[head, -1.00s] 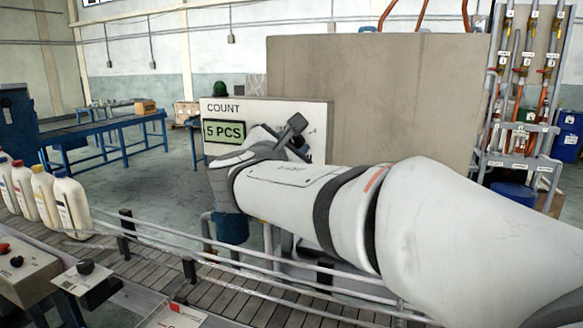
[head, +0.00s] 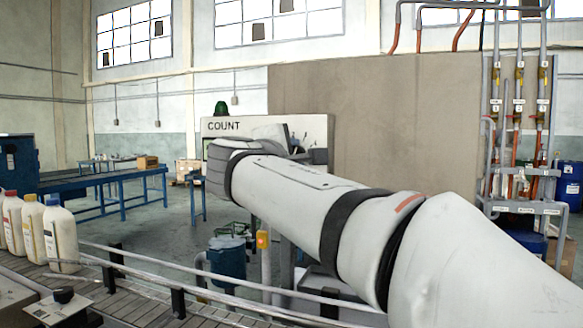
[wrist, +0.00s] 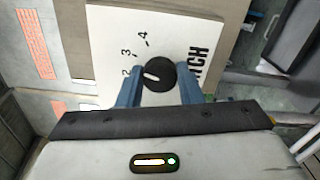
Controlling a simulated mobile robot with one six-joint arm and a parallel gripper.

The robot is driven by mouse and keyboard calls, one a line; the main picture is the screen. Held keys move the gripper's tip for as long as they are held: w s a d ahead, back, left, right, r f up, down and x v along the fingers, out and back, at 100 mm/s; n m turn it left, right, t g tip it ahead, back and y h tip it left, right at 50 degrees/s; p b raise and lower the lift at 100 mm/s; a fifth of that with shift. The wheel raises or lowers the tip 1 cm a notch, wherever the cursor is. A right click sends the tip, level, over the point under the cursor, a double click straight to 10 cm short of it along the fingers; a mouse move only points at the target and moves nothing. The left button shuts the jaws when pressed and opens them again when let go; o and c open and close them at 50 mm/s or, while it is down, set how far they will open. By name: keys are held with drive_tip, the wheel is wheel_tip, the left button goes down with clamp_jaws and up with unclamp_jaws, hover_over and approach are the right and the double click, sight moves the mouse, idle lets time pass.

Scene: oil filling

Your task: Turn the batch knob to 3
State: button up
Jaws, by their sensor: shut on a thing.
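The batch knob (wrist: 160,74) is a round black dial on a white panel (wrist: 106,30) in the wrist view. Its white mark points left, near the 2; the numbers 3 and 4 stand further up around it. The word beside it is partly hidden, ending in "TCH". My gripper (wrist: 159,88) has its two blue fingers on either side of the knob and is shut on it. In the head view, the white COUNT box (head: 311,124) stands behind my arm. My arm hides most of its front, including nearly all of the display.
White bottles (head: 60,238) stand on the conveyor (head: 150,293) at the left. A small box with a black knob (head: 64,296) sits near the front. A blue table (head: 110,185) stands at the back left. A large beige block (head: 400,130) rises behind my arm.

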drive_tip(key=shift+m, duration=0.3)
drive_tip(key=o, duration=1)
drive_tip(key=shift+c, duration=0.2)
drive_tip(key=v, duration=0.8)
drive_tip(key=shift+b, duration=0.3)
